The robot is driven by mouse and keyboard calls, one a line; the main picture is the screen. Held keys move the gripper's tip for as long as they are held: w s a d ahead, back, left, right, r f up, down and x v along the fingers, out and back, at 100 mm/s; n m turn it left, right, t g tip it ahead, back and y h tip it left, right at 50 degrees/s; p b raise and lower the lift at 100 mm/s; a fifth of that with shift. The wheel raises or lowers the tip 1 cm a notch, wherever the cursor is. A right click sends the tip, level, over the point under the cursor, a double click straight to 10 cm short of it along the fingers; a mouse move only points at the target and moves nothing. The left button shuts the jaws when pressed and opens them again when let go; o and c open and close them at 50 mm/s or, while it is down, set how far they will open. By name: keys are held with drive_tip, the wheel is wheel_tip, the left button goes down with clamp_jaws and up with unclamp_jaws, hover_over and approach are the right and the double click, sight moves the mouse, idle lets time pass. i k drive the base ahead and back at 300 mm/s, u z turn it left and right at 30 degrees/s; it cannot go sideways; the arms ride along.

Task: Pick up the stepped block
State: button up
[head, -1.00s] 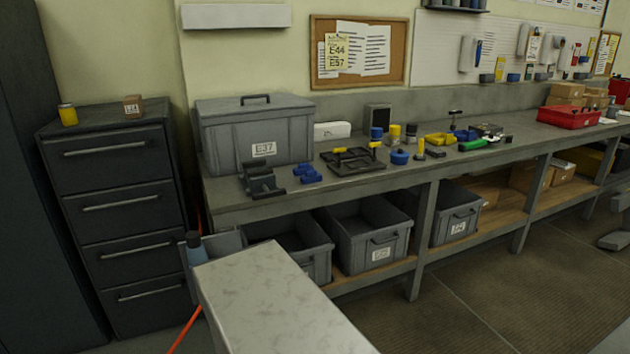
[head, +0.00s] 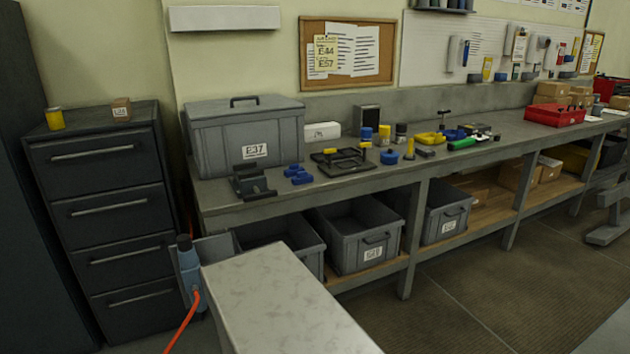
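A small blue block (head: 298,174) with an uneven, step-like top lies on the left part of the workbench. It looks like the stepped block, but it is too small to be sure. It sits between a dark grey cradle-like holder (head: 252,183) and a black plate (head: 344,166) with raised parts and yellow pieces. Nothing touches the blue block that I can see. My gripper is not in view.
A grey lidded box labelled E37 (head: 245,141) stands behind the block. Blue, yellow and green items lie farther right, before a red bin (head: 554,114). Grey crates (head: 352,240) sit below the bench (head: 215,203). A drawer cabinet (head: 105,215) stands left.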

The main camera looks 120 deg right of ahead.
sight(302, 178)
drive_tip(key=u, duration=1.7)
drive_tip(key=k, duration=0.15)
drive_tip(key=z, duration=3.25)
drive_tip(key=k, duration=0.2)
drive_tip(key=z, duration=1.6)
drive_tip(key=k, duration=0.65)
drive_tip(key=u, duration=0.2)
drive_tip(key=i, duration=0.55)
drive_tip(key=u, duration=0.1)
